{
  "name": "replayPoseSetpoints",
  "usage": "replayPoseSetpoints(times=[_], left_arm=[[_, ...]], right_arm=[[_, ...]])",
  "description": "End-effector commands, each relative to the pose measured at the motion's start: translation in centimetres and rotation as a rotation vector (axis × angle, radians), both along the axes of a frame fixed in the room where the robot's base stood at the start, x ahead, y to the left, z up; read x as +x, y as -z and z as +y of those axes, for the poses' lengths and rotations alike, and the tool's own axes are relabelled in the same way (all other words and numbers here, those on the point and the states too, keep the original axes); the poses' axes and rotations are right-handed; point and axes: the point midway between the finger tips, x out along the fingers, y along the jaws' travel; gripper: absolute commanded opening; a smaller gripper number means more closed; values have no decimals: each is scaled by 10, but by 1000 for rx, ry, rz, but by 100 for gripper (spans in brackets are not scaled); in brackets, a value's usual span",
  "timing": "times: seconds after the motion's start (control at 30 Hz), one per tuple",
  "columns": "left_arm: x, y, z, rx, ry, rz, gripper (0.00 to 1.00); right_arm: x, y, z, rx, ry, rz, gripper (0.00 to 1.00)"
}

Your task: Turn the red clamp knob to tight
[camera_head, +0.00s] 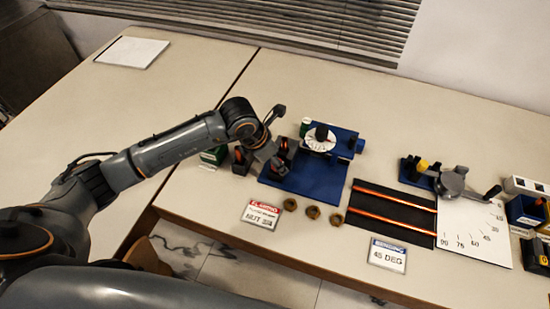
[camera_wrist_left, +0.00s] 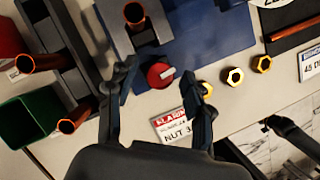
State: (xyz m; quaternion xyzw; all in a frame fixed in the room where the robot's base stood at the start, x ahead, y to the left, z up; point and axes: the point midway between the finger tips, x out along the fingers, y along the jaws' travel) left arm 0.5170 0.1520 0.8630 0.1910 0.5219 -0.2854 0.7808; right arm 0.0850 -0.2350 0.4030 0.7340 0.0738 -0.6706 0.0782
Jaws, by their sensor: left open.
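The red clamp knob (camera_wrist_left: 160,75) shows in the left wrist view as a round red cap with a pale pointer bar, at the front edge of the blue fixture plate (camera_wrist_left: 215,35). My left gripper (camera_wrist_left: 165,76) is open, with one finger on each side of the knob and visible gaps between. Whether the fingertips are down at its height cannot be told. In the head view my left gripper (camera_head: 268,152) is over the left part of the blue plate (camera_head: 310,180), and the knob is hidden.
A grey block with a copper tube (camera_wrist_left: 134,14) stands just behind the knob. Tube holders and a green bin (camera_wrist_left: 28,122) are at left. A red-labelled card (camera_head: 262,214) and brass nuts (camera_head: 312,212) lie in front. A bending rig (camera_head: 452,183) stands at right.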

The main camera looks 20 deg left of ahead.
Motion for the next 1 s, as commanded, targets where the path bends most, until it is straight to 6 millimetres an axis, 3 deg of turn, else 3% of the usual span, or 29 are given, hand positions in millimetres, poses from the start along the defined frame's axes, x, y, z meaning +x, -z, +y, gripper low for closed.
replayPoseSetpoints(times=[0.13,0.17,0.4,0.7,1.0], left_arm=[[0,0,0,0,0,0,52],[0,0,0,0,0,0,48],[0,0,0,0,0,0,0],[1,2,1,0,112,-1,0],[1,-1,1,-1,135,-1,0]], right_arm=[[1,0,0,0,0,-1,39],[1,0,0,0,0,-1,39],[1,0,0,0,0,-2,39],[1,19,0,0,0,-2,39],[1,18,0,0,0,-2,39]])
